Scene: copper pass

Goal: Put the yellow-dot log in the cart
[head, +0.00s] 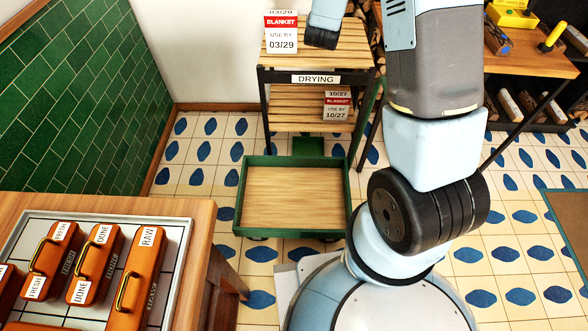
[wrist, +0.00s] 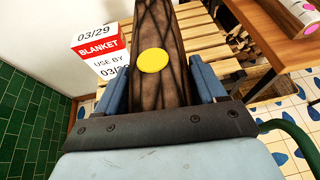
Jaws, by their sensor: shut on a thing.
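The yellow-dot log (wrist: 160,28) is dark brown with a diamond-patterned bark and a round yellow dot (wrist: 152,60) facing my wrist camera. My gripper (wrist: 161,88) is shut on it, with one blue finger on each side, and the log points away from the camera. In the head view only part of my arm's end shows above the drying rack's top, and the log cannot be made out. The cart (head: 240,205) is a low green-rimmed tray with a wooden floor, standing on the tiles in front of the rack. It looks empty.
The slatted drying rack (head: 316,79) holds red-and-white blanket cards (head: 281,32) on its top and lower shelf (head: 337,106). A workbench (head: 530,60) is at the right. Tiled floor around the cart is clear.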

